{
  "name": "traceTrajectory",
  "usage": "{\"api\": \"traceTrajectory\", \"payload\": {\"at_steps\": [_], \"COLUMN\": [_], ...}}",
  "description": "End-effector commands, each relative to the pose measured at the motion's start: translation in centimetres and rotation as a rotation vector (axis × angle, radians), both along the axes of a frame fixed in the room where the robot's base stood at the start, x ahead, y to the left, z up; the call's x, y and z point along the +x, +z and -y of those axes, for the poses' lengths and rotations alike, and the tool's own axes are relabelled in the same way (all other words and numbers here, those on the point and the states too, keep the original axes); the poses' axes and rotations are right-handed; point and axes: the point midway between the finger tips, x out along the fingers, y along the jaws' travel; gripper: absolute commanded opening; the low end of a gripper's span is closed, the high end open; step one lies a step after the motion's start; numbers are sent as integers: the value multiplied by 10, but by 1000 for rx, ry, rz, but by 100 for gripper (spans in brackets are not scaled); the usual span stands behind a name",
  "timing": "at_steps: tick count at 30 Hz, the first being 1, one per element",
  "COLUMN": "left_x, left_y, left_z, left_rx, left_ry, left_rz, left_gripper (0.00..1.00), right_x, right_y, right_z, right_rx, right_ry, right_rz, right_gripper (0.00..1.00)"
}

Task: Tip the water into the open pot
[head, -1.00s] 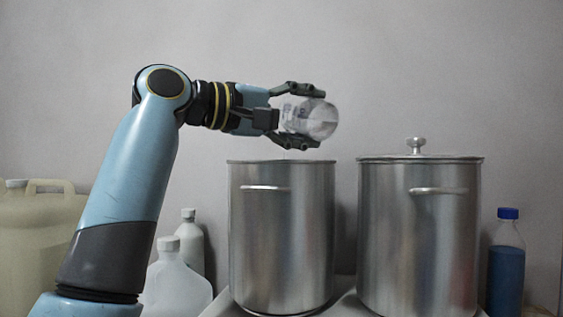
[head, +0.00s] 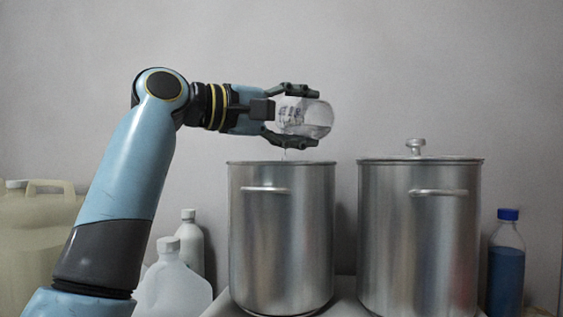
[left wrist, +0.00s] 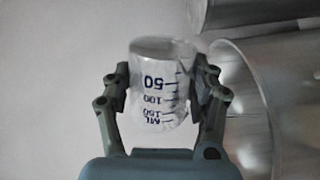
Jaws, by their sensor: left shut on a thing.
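My left gripper (head: 302,115) is shut on a clear measuring beaker (head: 318,114) and holds it tipped on its side above the open pot (head: 280,235). In the left wrist view the fingers (left wrist: 162,90) grip both sides of the beaker (left wrist: 155,85), whose blue marks read upside down. The open pot's rim (left wrist: 235,75) lies close on the right there. The inside of the pot and the water level in it are hidden in the head view. My right gripper is not in view.
A second metal pot (head: 420,235) with a knobbed lid (head: 415,156) stands to the right. A bottle of blue liquid (head: 506,265) is at the far right. White jugs (head: 175,280) and a beige canister (head: 35,235) stand at the left.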

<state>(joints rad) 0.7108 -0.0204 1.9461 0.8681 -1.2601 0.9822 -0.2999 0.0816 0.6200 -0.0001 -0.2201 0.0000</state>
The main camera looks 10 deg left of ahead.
Motion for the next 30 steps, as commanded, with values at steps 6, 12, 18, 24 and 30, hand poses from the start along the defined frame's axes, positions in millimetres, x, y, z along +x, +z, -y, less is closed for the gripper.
{"api": "traceTrajectory", "payload": {"at_steps": [6, 12, 18, 24, 30], "left_x": [2, 5, 6, 3, 3], "left_y": [2, 3, 5, 4, 2], "left_z": [-2, -5, -6, -3, -3], "left_rx": [-18, -35, -53, -70, -87], "left_ry": [1, 2, 2, 1, 1], "left_rz": [-18, -34, -52, -69, -87], "left_gripper": [24, 24, 24, 24, 24], "right_x": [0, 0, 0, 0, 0], "right_y": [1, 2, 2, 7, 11], "right_z": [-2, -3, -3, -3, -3], "right_rx": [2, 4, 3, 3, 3], "right_ry": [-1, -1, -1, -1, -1], "right_rz": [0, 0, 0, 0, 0], "right_gripper": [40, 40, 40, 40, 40]}}
